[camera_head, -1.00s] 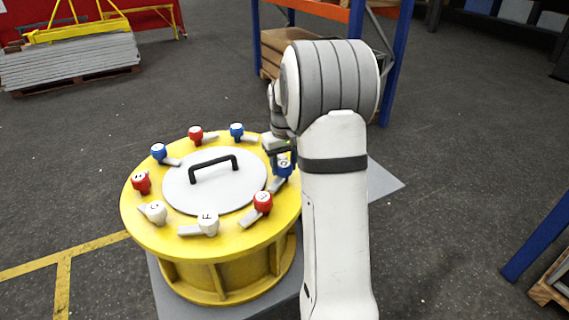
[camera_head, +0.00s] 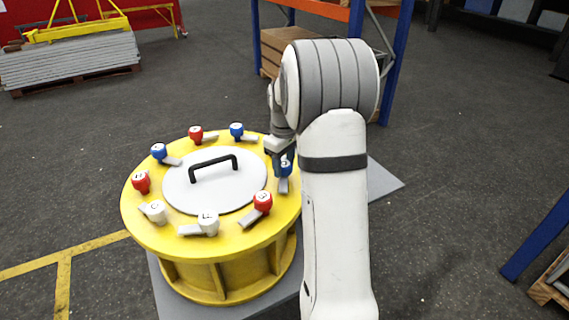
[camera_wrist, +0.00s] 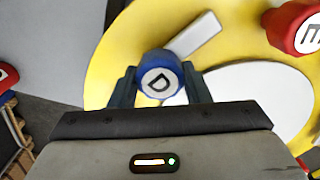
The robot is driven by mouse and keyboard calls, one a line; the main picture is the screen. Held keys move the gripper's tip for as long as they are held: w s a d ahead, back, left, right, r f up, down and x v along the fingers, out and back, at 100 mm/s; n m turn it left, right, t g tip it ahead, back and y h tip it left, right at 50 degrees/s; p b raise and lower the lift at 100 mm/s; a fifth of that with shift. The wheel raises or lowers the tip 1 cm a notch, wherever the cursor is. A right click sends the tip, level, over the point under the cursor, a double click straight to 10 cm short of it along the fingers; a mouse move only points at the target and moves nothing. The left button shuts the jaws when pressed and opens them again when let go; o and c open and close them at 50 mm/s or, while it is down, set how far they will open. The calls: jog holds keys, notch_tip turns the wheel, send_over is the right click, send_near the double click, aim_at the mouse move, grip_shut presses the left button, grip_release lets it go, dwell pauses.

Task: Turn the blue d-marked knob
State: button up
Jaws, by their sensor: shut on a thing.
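The blue knob marked D (camera_wrist: 158,78) sits near the rim of the round yellow drum (camera_head: 150,226). In the wrist view its round head is between the two fingers of my gripper (camera_wrist: 160,86), which is shut on it. A light grey lever (camera_wrist: 193,36) reaches from the knob toward the upper right in the wrist view. In the head view the blue knob (camera_head: 284,168) is at the drum's right side, partly hidden by my gripper (camera_head: 281,150), and its lever points toward the viewer.
Other red, blue and white lettered knobs ring the lid (camera_head: 190,193), which has a black handle (camera_head: 213,162). A blue and orange rack (camera_head: 356,30) stands behind my arm.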

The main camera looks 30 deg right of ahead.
aim_at(284, 163)
jog(key=o, duration=1)
jog(key=shift+c, duration=0.2)
jog(key=shift+r, duration=3.9)
